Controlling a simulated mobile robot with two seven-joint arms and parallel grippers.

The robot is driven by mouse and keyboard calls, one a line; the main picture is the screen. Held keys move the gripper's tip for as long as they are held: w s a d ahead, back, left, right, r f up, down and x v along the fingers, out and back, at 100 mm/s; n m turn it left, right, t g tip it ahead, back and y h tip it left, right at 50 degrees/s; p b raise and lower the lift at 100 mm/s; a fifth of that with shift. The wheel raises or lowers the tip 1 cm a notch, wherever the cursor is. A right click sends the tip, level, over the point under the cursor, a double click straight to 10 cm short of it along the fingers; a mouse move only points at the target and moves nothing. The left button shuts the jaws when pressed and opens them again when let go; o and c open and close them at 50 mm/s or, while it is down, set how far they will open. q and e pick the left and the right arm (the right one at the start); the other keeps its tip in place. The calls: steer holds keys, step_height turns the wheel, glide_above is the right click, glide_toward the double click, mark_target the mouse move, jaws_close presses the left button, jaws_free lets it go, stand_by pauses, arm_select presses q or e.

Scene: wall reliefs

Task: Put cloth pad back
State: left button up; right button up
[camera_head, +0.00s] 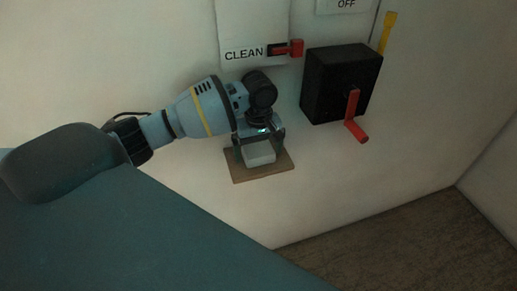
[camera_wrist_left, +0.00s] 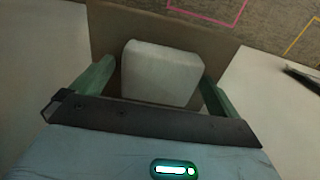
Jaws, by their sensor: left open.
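The cloth pad, a pale white rounded block (camera_head: 259,154), rests on a small brown board (camera_head: 240,176) at the wall. In the left wrist view the pad (camera_wrist_left: 160,73) shows in front of the brown board (camera_wrist_left: 222,45). My left gripper (camera_head: 260,146) is open, with one green finger on each side of the pad. In the left wrist view small gaps seem to show between the fingers and the pad, though I cannot tell whether either finger touches it. The pad's lower edge is partly hidden by the gripper in that view. My right gripper is not in view.
A white panel marked CLEAN (camera_head: 250,30) with a red lever (camera_head: 292,48) is above. A black box (camera_head: 340,82) with a red handle (camera_head: 354,115) is to the right. A yellow bar (camera_head: 388,32) stands behind it. The wall below the box is clear.

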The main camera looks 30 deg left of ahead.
mark_target(258, 150)
arm_select(q)
step_height(258, 150, up, 12)
stand_by(0.5)
stand_by(0.5)
